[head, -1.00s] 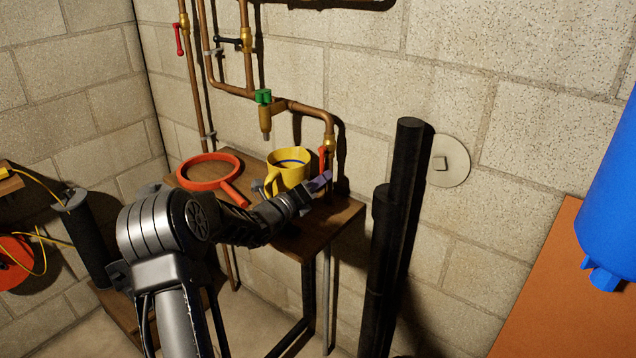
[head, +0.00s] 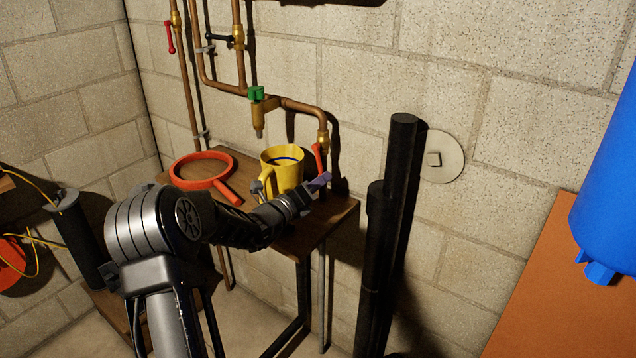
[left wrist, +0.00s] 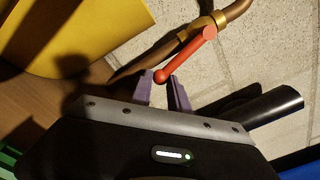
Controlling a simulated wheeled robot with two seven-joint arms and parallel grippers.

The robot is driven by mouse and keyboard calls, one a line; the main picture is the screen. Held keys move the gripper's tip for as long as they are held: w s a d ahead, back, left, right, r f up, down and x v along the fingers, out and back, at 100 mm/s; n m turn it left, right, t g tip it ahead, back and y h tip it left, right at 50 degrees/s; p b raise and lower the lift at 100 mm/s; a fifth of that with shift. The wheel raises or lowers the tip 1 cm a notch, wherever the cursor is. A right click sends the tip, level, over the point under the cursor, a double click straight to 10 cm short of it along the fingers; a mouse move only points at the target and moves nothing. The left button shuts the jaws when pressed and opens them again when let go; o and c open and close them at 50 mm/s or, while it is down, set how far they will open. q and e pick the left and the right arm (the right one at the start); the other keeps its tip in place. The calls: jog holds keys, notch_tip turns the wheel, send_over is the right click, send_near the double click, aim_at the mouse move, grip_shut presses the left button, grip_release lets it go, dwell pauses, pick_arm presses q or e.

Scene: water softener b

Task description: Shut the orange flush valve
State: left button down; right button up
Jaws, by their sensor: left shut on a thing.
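The gripper partly hides that end there. My right gripper is not in view.
The yellow mug (head: 283,172) stands close beside the gripper on a wooden table (head: 326,222), with an orange ring-shaped tool (head: 232,196) to its left. Black vertical pipes (head: 392,200) stand to the right.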

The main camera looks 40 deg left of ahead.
pick_arm(q)
jog(key=shift+d+r, duration=0.95)
jog(key=shift+d, duration=0.2)
jog(key=shift+f, duration=0.1)
jog(key=shift+d, duration=0.1)
jog(key=shift+w+d+r+p, duration=0.1)
jog(key=shift+d+r+p, duration=0.2)
jog(key=shift+d+r, duration=0.55)
jog(key=shift+f, duration=0.1)
jog(key=shift+d, duration=0.1)
